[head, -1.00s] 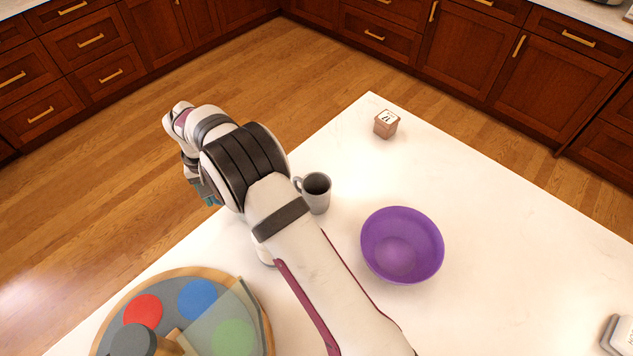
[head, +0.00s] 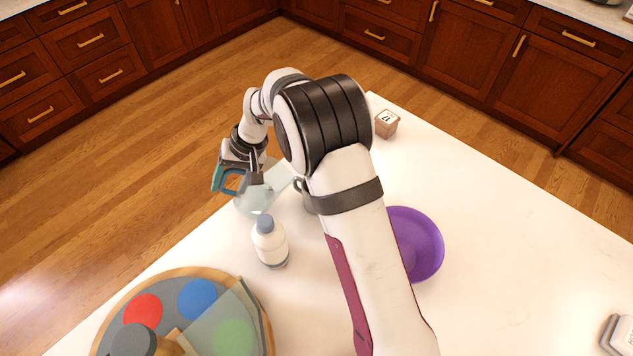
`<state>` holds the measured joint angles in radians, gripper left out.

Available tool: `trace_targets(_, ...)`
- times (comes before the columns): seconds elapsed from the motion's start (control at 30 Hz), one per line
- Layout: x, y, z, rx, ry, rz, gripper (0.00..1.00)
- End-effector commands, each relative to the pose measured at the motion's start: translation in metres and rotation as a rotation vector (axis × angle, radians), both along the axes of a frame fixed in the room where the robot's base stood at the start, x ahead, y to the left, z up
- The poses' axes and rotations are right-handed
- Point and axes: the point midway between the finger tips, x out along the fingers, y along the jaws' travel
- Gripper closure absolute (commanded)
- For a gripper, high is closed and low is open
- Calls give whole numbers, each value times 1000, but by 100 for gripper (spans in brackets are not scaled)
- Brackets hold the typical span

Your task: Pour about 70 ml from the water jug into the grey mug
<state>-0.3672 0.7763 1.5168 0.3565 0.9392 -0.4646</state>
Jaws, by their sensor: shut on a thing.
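The water jug (head: 254,203) is clear, with a teal handle (head: 219,179) on its left side. My gripper (head: 238,178) is shut on the jug at its handle side. The jug appears tilted, its upper part leaning right toward the grey mug (head: 308,203). The mug stands on the white counter just right of the jug, mostly hidden behind my arm; only a bit of its left side and handle shows. I cannot tell whether water is flowing or how much is in the mug.
A white bottle (head: 270,245) with a blue-grey cap stands just in front of the jug. A purple bowl (head: 424,243) is partly behind my arm at right. A small brown block (head: 386,124) sits near the far corner. A round board (head: 108,313) with coloured discs is front left.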

Motion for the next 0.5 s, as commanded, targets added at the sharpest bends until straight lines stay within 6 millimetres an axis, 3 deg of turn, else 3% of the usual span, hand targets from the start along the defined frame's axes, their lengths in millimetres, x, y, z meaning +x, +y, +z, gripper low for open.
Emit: trace_targets(0.5,3,-31,31,332,22,-4,100)
